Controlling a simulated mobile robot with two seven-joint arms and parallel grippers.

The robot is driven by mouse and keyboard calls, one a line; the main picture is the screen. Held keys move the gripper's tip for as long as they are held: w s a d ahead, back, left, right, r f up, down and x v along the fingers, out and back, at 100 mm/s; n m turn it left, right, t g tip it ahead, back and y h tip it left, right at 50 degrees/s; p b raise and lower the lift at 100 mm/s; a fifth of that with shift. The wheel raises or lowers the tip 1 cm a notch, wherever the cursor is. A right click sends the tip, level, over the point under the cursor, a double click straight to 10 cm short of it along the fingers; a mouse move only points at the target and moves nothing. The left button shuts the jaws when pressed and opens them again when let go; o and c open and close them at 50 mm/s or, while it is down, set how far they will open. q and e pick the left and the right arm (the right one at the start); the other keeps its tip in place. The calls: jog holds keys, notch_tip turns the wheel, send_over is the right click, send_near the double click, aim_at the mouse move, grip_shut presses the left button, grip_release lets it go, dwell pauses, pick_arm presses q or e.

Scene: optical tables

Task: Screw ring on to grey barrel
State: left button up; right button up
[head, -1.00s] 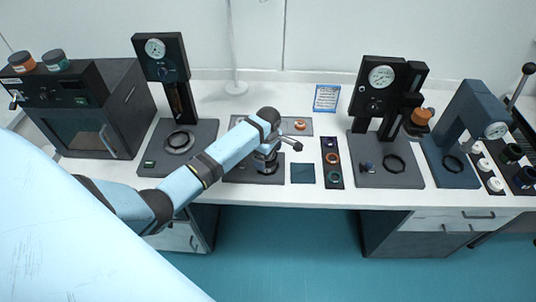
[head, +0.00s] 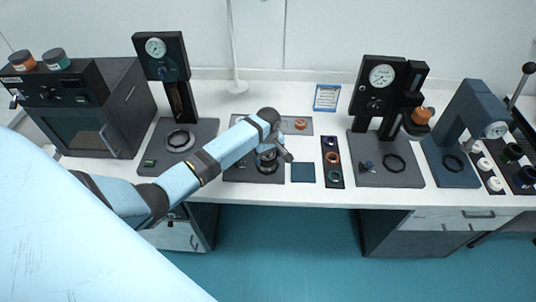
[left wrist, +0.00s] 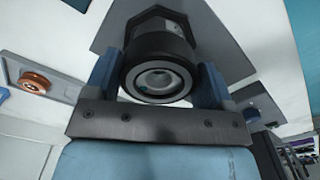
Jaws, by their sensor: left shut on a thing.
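In the left wrist view my left gripper (left wrist: 158,82) has its two blue fingers on either side of a black ring (left wrist: 133,62) and is shut on it. A grey round face, likely the grey barrel (left wrist: 160,84), shows inside the ring. A dark angular holder shows behind them. In the head view my left gripper (head: 268,156) is low over a dark base plate (head: 236,174), and a dark round part shows under it. The depth of the thread and the contact between ring and barrel are hidden. My right gripper is not in view.
A gauge press (head: 160,70) stands left of the plate and another (head: 382,95) stands to the right. A grey tray with an orange piece (head: 300,124) lies behind. A blue mat (head: 303,173) and a strip of several rings (head: 332,180) lie close on the right.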

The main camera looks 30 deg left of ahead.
pick_arm(q)
jog(key=m, duration=0.5)
jog(key=shift+r, duration=0.15)
jog(key=m, duration=0.6)
jog(key=shift+w, duration=0.1)
jog(key=o, duration=0.8)
jog(key=shift+d, duration=0.1)
jog(key=shift+o, duration=1.3)
jog(key=shift+w+d, duration=0.1)
jog(key=shift+w, duration=0.05)
jog(key=shift+c, duration=0.2)
